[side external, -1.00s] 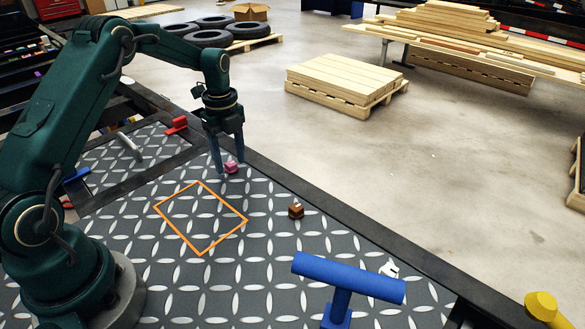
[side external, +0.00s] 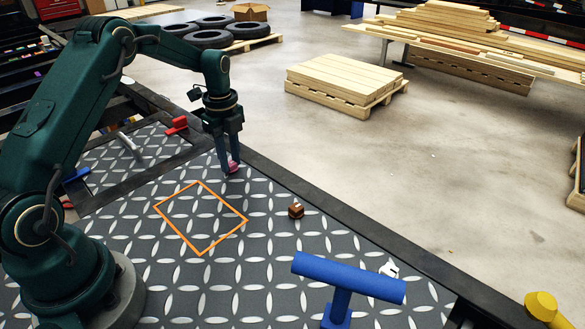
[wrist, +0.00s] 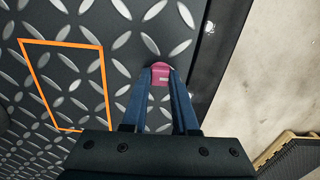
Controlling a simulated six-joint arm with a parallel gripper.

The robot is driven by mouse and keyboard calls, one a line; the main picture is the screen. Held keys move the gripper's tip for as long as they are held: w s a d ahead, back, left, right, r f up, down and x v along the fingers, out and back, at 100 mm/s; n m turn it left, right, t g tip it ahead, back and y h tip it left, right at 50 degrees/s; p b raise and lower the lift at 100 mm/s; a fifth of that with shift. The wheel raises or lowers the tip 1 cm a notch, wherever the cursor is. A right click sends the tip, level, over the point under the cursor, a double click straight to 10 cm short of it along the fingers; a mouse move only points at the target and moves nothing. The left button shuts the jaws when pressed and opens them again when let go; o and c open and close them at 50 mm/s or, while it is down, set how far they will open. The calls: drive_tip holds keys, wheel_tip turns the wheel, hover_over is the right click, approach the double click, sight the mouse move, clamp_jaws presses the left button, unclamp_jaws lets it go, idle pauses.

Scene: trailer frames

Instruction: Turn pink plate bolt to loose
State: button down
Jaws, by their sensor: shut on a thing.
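The pink plate bolt (side external: 235,166) sits on the diamond-patterned metal plate (side external: 270,255), near the plate's far edge. It also shows in the wrist view (wrist: 160,72), between my fingertips. My gripper (side external: 231,170) points down at it and is shut on it, with one finger on each side. In the wrist view my gripper (wrist: 161,80) partly covers the bolt's sides. Whether the bolt is tight or loose cannot be told.
A brown bolt (side external: 296,210) stands on the plate to the right. An orange square outline (side external: 222,234) marks the plate nearer the camera. A blue T-shaped handle (side external: 345,280) rises at the front right. A red handle (side external: 177,125) is at the back left.

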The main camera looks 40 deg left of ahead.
drive_tip(key=n, duration=1.3)
drive_tip(key=shift+n, duration=0.3)
drive_tip(key=n, duration=1.2)
drive_tip(key=shift+n, duration=0.3)
drive_tip(key=n, duration=0.4)
drive_tip(key=shift+n, duration=2)
drive_tip(key=shift+r, duration=0.1)
